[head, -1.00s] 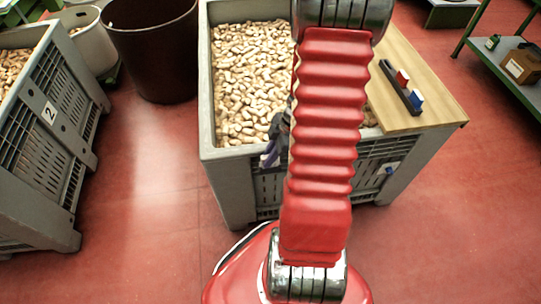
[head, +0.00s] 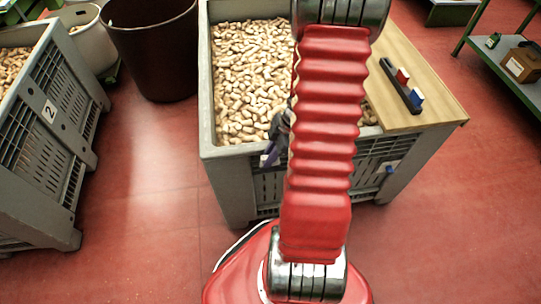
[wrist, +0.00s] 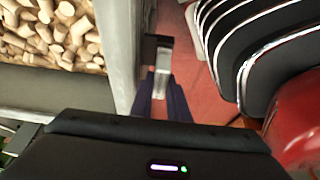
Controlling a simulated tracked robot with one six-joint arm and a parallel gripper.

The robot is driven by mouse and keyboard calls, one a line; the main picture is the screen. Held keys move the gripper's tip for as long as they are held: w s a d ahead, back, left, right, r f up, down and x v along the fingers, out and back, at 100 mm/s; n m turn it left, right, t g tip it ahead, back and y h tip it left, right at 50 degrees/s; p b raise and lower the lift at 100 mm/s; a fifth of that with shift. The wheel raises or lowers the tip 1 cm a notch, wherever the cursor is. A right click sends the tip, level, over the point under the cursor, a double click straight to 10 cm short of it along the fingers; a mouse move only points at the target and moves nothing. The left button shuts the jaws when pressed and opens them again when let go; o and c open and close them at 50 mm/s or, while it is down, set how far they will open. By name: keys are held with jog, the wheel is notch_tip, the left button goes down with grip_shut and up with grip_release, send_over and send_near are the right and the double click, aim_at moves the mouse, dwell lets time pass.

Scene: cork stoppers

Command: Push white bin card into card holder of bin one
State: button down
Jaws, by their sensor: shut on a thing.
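Bin one appears to be the grey slatted bin (head: 238,190) full of corks, in the middle of the head view. My gripper (head: 274,148) is at its front wall, partly hidden behind my red arm. In the wrist view, the dark purple fingers of my gripper (wrist: 161,84) are shut on a small pale piece, likely the white bin card (wrist: 162,72). It lies close beside the bin's wall. A dark bracket, possibly the card holder (wrist: 152,42), shows just beyond the card. I cannot tell whether the card is inside it.
A second bin (head: 84,150) labelled 2 stands left. A brown barrel (head: 155,60) stands behind. Red floor is open in front.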

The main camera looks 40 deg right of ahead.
jog(key=shift+f, duration=0.35)
dwell(0.3)
jog(key=c, duration=1.6)
grip_release()
jog(key=shift+r, duration=0.1)
jog(key=shift+d+r, duration=0.15)
jog(key=shift+r, duration=0.35)
jog(key=shift+v, duration=3.35)
jog(key=shift+s, duration=0.1)
